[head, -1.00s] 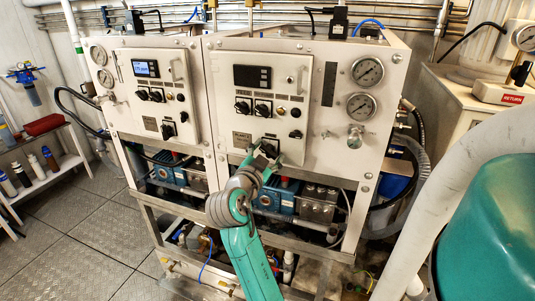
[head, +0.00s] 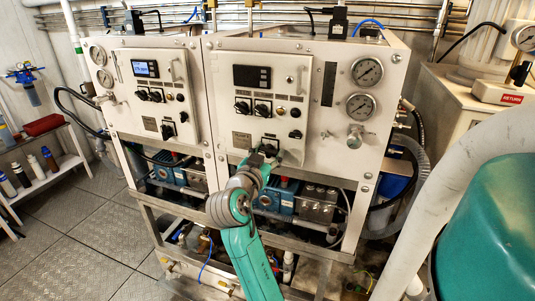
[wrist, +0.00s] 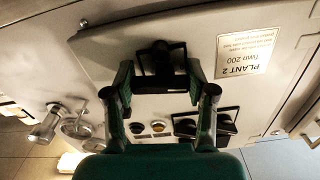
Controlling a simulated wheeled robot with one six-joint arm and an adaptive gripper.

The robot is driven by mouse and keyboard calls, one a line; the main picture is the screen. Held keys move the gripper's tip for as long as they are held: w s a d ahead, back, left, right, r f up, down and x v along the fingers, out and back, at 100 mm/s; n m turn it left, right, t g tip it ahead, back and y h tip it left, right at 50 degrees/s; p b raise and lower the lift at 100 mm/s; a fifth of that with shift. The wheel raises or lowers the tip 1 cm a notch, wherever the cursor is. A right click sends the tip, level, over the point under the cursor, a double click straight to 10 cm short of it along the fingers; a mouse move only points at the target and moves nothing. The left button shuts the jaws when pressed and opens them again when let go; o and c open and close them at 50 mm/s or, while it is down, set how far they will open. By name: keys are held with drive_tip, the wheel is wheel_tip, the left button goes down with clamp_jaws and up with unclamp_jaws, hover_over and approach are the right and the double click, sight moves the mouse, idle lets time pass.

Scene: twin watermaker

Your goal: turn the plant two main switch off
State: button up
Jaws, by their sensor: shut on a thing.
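The plant two main switch (wrist: 161,60) is a black rotary knob on a dark square base, low on the white front panel of the right-hand unit. The wrist view shows it upside down, beside a "PLANT 2 Twin 200" label (wrist: 246,55). My gripper (wrist: 160,78) is shut on the switch, one finger on each side of it. In the head view my gripper (head: 265,153) is at the panel's lower edge and hides most of the switch. The exact angle of the knob is hard to read. The display (head: 252,77) on this panel is dark.
Other black knobs (head: 252,108) sit above the switch on the same panel. The left unit has a similar switch (head: 168,131) and a lit display (head: 146,68). Pressure gauges (head: 367,71) are at the right. A large grey pipe (head: 440,190) and a teal tank (head: 490,230) stand right of my arm.

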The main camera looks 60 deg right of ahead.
drive_tip(key=shift+n, duration=0.8)
drive_tip(key=o, duration=1.2)
drive_tip(key=shift+c, duration=0.2)
drive_tip(key=s+a, duration=0.1)
drive_tip(key=a, duration=1.1)
